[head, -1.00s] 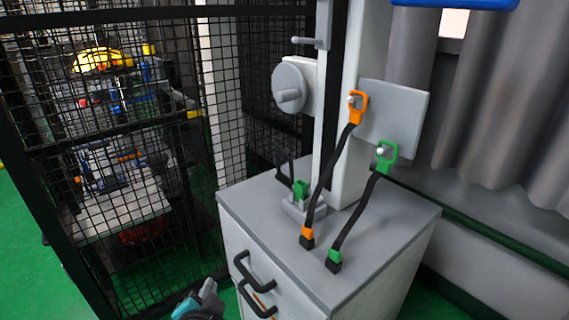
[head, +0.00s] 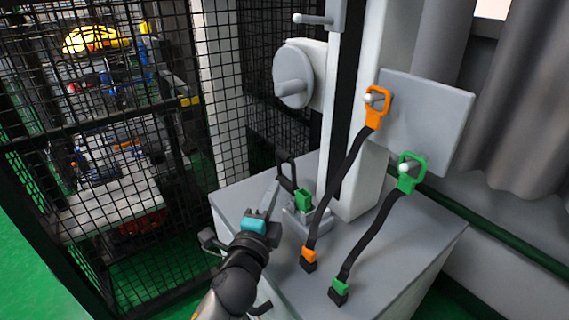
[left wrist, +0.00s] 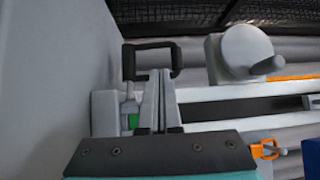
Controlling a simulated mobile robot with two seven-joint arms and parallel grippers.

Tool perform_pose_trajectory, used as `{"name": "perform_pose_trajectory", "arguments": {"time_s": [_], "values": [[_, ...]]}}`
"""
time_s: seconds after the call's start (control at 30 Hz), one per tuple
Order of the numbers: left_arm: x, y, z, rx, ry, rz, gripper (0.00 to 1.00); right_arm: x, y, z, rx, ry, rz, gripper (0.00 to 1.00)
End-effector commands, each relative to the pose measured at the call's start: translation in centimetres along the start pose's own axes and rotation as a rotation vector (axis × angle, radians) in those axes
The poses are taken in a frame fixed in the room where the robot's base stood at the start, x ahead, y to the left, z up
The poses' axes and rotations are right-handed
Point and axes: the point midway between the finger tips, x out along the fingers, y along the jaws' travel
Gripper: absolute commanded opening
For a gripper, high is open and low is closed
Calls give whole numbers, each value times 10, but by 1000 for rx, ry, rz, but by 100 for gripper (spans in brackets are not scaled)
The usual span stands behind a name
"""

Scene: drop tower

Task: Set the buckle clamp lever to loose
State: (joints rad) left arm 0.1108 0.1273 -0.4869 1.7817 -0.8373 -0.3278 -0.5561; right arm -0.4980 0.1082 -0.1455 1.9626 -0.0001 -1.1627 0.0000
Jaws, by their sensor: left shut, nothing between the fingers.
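The buckle clamp stands on the grey cabinet top, at the foot of the white column. Its lever is a black U-shaped handle (head: 285,168) that stands up, tilted a little; it also shows in the left wrist view (left wrist: 153,44). A green block (head: 303,199) sits beside it on a grey base (head: 297,222). My left gripper (head: 272,188) is shut and empty, just left of the lever. In the left wrist view its fingertips (left wrist: 158,74) overlap the opening between the handle's sides. I cannot tell whether they touch it. My right gripper is not in view.
An orange-ended strap (head: 342,178) and a green-ended strap (head: 374,233) hang from pegs on a grey plate (head: 450,115) down to the cabinet (head: 400,268). A grey wheel with a knob (head: 292,80) is on the column. Black mesh fencing (head: 120,150) stands at left.

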Motion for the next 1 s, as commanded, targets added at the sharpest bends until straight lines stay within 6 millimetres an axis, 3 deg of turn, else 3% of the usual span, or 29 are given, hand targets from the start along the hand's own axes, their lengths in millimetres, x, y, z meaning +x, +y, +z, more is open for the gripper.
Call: {"name": "perform_pose_trajectory", "arguments": {"time_s": [0.27,0.6,1.0], "values": [[29,0,0,-1,-1,-2,0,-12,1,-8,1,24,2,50],[77,1,0,-1,-1,-1,0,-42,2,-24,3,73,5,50],[98,0,0,-3,-1,1,0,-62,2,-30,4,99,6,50]]}}
